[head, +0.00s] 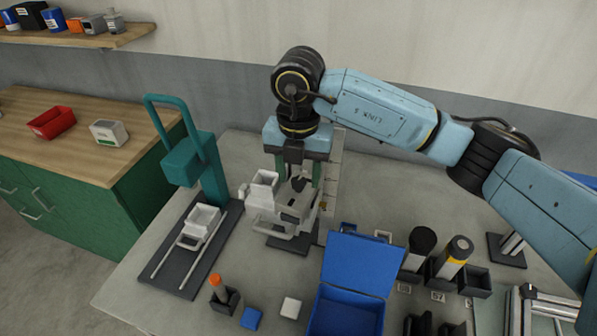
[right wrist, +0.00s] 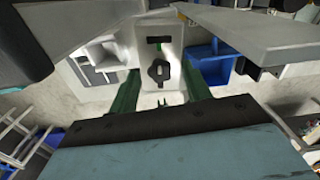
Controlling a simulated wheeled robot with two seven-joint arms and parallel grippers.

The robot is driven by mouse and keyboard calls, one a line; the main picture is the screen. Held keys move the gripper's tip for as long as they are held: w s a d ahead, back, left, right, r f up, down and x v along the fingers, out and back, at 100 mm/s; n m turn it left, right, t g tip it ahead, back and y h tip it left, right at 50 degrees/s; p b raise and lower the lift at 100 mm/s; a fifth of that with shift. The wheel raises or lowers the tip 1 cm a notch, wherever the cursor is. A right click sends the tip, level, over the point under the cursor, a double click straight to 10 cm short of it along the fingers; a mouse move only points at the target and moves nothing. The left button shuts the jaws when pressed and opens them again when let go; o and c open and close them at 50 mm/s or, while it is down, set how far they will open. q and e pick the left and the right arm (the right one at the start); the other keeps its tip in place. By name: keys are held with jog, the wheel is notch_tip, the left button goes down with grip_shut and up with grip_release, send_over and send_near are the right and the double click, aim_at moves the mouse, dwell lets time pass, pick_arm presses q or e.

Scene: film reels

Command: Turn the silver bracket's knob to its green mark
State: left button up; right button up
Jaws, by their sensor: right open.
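The silver bracket (head: 268,204) stands on a dark base on the grey bench, below my right gripper. Its dark knob (head: 298,184) sits on top and is partly hidden by the gripper in the head view. In the right wrist view the knob (right wrist: 158,73) is on a pale plate (right wrist: 175,32), with a dark slot and a small green mark (right wrist: 158,38) beyond it. My right gripper (head: 303,181) points down and is open; its green fingers (right wrist: 160,88) are apart on either side of the plate's near end. I cannot tell whether they touch anything. My left gripper is not in view.
A teal stand (head: 190,160) with a white tray is to the left. A blue open box (head: 360,265) is in front to the right, near dark canisters (head: 455,255) in holders. An orange-topped item (head: 217,285) and small blocks lie at the front.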

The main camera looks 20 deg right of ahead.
aim_at(298, 180)
notch_tip(298, 180, up, 13)
jog(key=b, duration=0.1)
dwell(0.3)
